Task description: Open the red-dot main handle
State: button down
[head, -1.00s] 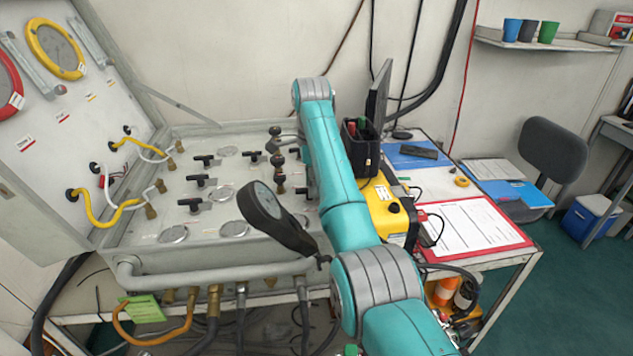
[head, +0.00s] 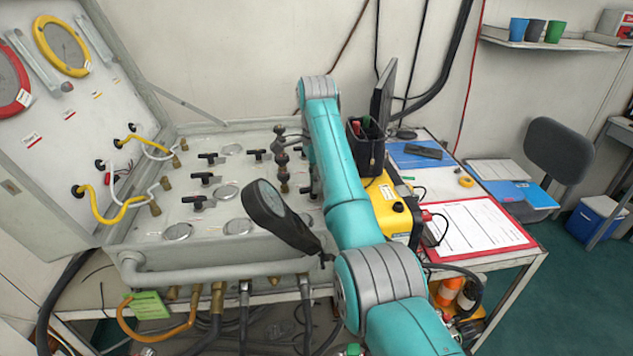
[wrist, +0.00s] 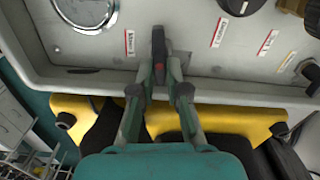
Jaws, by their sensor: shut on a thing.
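The red-dot main handle (wrist: 158,45) is a black lever with a red mark near its lower end in the wrist view. It points up and down in that picture, close to the panel's edge. My gripper (wrist: 159,72) is shut on it, with one finger on each side near the red mark. In the head view my teal arm reaches over the right part of the grey air panel (head: 150,222) and hides the gripper and most of the handle.
A dark round gauge (head: 270,205) stands at the panel's front, left of my arm. Several black valve handles (head: 204,179) and brown fittings sit on the panel. A yellow case (head: 390,205) is close on the right, with a red-edged clipboard (head: 480,236) beyond it.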

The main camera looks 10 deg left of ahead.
jog(key=n, duration=0.4)
jog(key=shift+w+a, duration=0.1)
jog(key=n, duration=0.4)
jog(key=shift+a, duration=0.1)
jog(key=n, duration=0.4)
jog(key=shift+w+a, duration=0.1)
jog(key=shift+a, duration=0.05)
jog(key=shift+a+n, duration=0.1)
jog(key=shift+n, duration=1.7)
jog(key=c, duration=1.2)
grip_release()
